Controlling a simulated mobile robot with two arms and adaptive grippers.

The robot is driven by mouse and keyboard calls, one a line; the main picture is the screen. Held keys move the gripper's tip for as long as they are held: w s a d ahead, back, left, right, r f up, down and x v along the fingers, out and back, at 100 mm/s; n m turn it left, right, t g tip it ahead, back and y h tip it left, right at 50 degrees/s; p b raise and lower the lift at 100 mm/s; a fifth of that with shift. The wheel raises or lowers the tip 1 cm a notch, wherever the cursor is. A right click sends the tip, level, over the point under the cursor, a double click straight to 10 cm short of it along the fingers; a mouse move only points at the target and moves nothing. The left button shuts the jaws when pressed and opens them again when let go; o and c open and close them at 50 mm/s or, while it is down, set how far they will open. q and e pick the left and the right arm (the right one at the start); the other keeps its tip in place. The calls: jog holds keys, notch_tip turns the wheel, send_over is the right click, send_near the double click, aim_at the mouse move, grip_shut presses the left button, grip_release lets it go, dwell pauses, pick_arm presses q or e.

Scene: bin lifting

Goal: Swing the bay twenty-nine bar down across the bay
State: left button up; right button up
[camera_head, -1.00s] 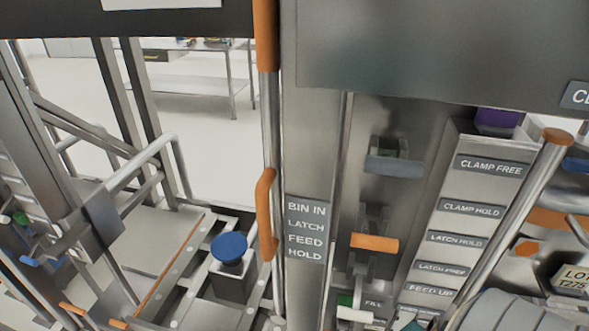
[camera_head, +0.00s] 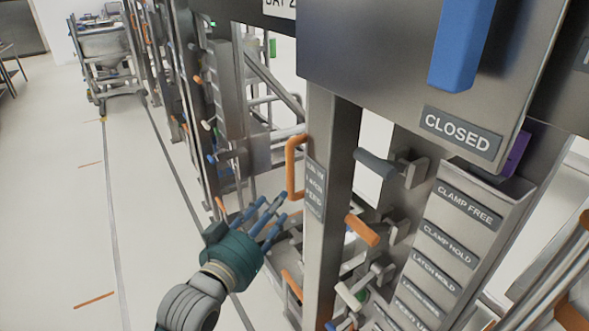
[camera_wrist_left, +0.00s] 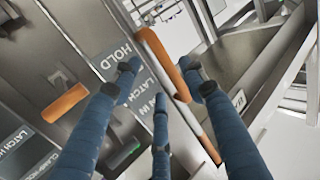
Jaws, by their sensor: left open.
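An orange loop handle (camera_head: 293,168) stands out from the left side of a grey post (camera_head: 332,150) with a bay label plate. My left gripper (camera_head: 262,215), with blue fingers and a teal palm, is open below and left of the handle. In the wrist view its fingertips (camera_wrist_left: 165,80) spread on both sides of the handle. I cannot tell whether they touch it. My right gripper is out of view.
Right of the post are an orange lever (camera_head: 362,230), a grey lever (camera_head: 375,163) and a labelled panel (camera_head: 455,240). A "CLOSED" plate (camera_head: 460,132) is on the cabinet above. Pale floor (camera_head: 130,230) is open at left, with a cart (camera_head: 105,55) far back.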

aim_at(291, 175)
pick_arm(q)
jog(key=shift+t+h, duration=0.3)
jog(key=w+d+r+p, duration=0.1)
jog(key=w, duration=0.2)
jog(key=w+d+r+p, duration=0.1)
jog(key=w, duration=0.2)
jog(key=w+d+r+p, duration=0.1)
jog(key=w, duration=0.2)
jog(key=shift+w+d, duration=0.35)
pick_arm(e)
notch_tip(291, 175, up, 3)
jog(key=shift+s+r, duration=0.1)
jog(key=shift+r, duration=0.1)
pick_arm(q)
grip_shut()
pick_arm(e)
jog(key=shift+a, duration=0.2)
